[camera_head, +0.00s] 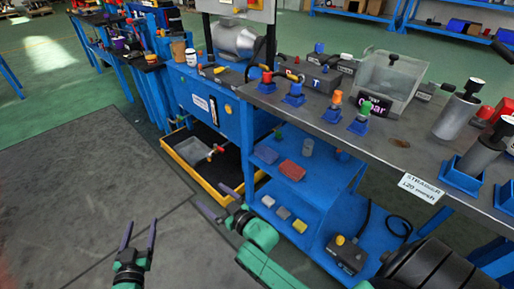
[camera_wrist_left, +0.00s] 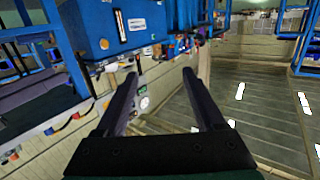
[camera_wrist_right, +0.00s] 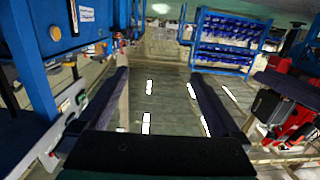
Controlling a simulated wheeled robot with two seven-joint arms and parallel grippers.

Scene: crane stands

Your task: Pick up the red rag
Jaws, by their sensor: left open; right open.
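The red rag (camera_head: 291,170) is a small flat folded piece on the upper shelf of the blue cart, below the workbench. It lies to the right of a blue rag (camera_head: 266,154). My right gripper (camera_head: 209,195) is open and empty, left of the shelf and apart from the rag. My left gripper (camera_head: 142,222) is open and empty over the dark floor mat, further left. Both also show open in their wrist views, left (camera_wrist_left: 160,73) and right (camera_wrist_right: 159,73). I cannot make out the red rag in either wrist view.
A grey cylinder (camera_head: 308,147) stands behind the rag on the same shelf. Several small blocks (camera_head: 283,213) lie on the lower shelf, near a dark box with a yellow button (camera_head: 346,254). A yellow-edged tray (camera_head: 196,172) sits left.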

